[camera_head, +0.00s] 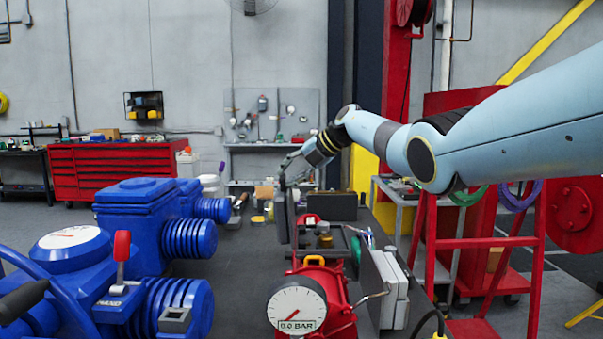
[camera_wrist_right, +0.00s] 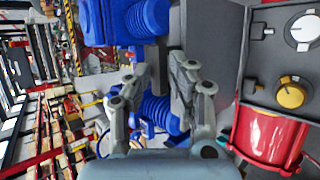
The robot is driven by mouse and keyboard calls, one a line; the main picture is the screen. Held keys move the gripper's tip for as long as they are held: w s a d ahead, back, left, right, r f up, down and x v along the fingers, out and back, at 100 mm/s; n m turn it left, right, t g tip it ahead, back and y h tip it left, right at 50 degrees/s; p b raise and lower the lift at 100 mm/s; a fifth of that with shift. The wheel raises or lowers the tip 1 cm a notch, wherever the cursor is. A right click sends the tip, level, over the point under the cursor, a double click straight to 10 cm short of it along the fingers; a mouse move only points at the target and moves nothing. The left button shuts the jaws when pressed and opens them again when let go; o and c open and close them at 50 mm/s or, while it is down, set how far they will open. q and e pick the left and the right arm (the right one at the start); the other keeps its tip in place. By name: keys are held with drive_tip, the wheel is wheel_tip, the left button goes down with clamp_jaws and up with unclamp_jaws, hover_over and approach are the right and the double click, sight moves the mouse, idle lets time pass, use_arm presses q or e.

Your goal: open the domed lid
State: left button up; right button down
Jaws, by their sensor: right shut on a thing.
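A dark grey lid (camera_head: 283,217) stands upright, on edge, at the left side of an open box (camera_head: 325,240) with knobs inside. In the right wrist view the lid (camera_wrist_right: 217,45) is a flat-looking grey face beside the fingers; I cannot make out its dome. My right gripper (camera_head: 284,180) is at the lid's upper edge. My left gripper is not in view.
Blue valve actuators (camera_head: 150,215) with ribbed cylinders stand to the left of the lid. A red gauge unit (camera_head: 297,305) is in front of the box. A grey case (camera_head: 385,285) stands to its right. A red cart frame (camera_head: 480,250) is further right.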

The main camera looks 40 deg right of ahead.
drive_tip(key=shift+w+a+r, duration=0.2)
drive_tip(key=shift+w+r, duration=0.15)
drive_tip(key=shift+r, duration=0.1)
drive_tip(key=c, duration=1.4)
unclamp_jaws()
drive_tip(key=shift+o, duration=0.6)
drive_tip(key=shift+s+f, duration=0.1)
drive_tip(key=shift+f, duration=0.1)
drive_tip(key=v, duration=1.2)
drive_tip(key=shift+a+r, duration=0.15)
drive_tip(key=shift+r, duration=0.15)
